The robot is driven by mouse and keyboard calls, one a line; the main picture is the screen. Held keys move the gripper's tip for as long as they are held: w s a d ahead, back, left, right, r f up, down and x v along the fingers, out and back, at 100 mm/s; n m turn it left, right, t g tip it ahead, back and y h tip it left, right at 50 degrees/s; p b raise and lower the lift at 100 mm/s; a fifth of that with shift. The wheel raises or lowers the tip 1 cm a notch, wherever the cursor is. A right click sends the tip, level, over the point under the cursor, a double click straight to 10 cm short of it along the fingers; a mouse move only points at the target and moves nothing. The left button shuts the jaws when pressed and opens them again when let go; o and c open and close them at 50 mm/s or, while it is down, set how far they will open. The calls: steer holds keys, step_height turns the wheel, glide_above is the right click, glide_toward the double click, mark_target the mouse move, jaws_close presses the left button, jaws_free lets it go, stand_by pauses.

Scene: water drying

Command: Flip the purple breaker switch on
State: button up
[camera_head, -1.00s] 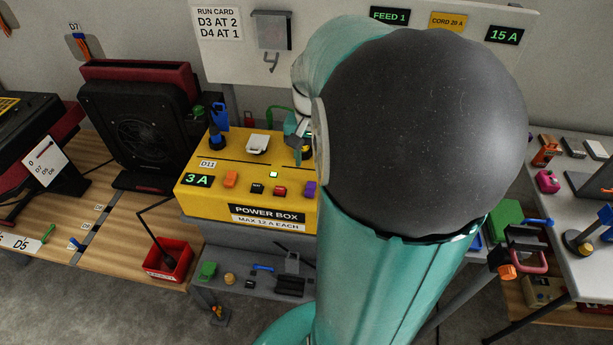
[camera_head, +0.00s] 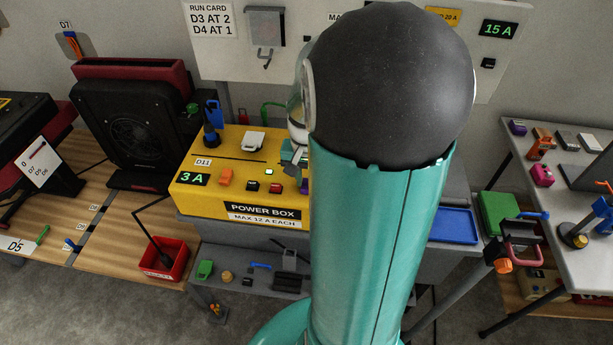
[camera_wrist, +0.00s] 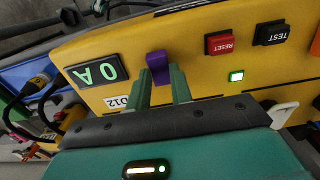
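The purple breaker switch (camera_wrist: 158,66) sits on the front of the yellow power box (camera_wrist: 205,75), beside a display (camera_wrist: 96,72) reading 0 A and a D12 label (camera_wrist: 117,102). The wrist view is upside down. My gripper (camera_wrist: 162,82) has its two teal fingers apart, with the tips at the near edge of the purple switch, one toward each side. Whether they touch it is unclear. In the head view the power box (camera_head: 205,205) stands on the bench; my arm hides its right part and most of the purple switch.
A red RESET button (camera_wrist: 220,43), a black TEST button (camera_wrist: 271,33), a lit green indicator (camera_wrist: 236,76) and an orange switch (camera_head: 226,177) share the panel. A red bin (camera_head: 166,260) is at lower left.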

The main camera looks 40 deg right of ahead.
steer(key=shift+s+a+t+h, duration=0.15)
steer(key=shift+a+t+h, duration=0.05)
steer(key=shift+t+h, duration=0.25)
jaws_close()
steer(key=shift+s+a+t+h, duration=0.15)
steer(key=shift+t+h, duration=0.3)
steer(key=shift+h, duration=0.3)
steer(key=o, duration=0.9)
jaws_free()
steer(key=v, duration=1.3)
steer(key=shift+r, duration=0.35)
